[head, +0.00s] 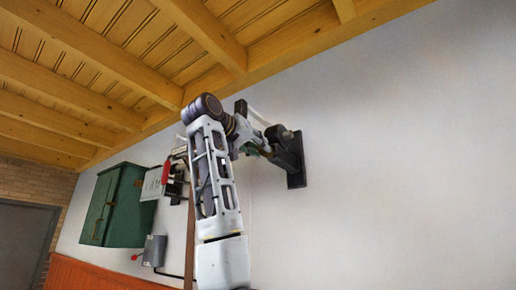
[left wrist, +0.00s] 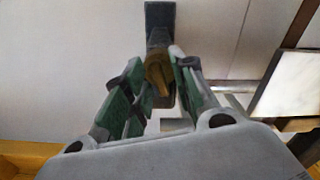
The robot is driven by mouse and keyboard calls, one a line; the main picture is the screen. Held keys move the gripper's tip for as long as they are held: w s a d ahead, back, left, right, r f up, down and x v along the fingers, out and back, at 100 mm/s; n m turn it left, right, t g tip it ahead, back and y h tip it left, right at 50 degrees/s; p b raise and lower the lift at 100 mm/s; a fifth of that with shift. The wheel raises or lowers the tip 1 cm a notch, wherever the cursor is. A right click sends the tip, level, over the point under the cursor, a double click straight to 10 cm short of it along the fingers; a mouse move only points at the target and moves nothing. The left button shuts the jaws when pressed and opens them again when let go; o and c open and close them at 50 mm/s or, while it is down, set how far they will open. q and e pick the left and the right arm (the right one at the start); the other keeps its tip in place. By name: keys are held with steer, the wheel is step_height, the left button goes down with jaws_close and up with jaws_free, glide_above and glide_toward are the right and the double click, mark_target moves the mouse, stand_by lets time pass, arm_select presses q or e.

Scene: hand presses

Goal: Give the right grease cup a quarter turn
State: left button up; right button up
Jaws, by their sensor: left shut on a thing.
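A grease cup (left wrist: 157,75), brass-coloured, sits at the foot of a dark wall bracket (left wrist: 160,22) in the left wrist view. My left gripper (left wrist: 159,66) has its green-sided fingers on either side of the cup and is shut on it. In the head view the left gripper (head: 256,149) reaches the dark bracket (head: 296,160) on the white wall. The cup is hidden there behind the gripper and arm. My right gripper is in neither view.
A green cabinet (head: 113,205), a white sheet or panel (head: 153,183) and a grey switch box (head: 154,250) are on the wall at left. A pale rod (left wrist: 232,86) runs beside the bracket. Wooden beams (head: 85,55) are overhead. The wall at right is bare.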

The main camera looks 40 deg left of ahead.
arm_select(q)
steer(key=shift+w+f+m, duration=0.1)
steer(key=shift+f+m, duration=0.05)
steer(key=shift+m, duration=1.45)
steer(key=o, duration=0.8)
steer(key=shift+s, duration=0.2)
steer(key=shift+s, duration=0.45)
steer(key=s, duration=0.3)
steer(key=s+d, duration=0.1)
steer(key=s, duration=0.6)
steer(key=shift+s+d, duration=0.15)
steer(key=shift+s, duration=0.25)
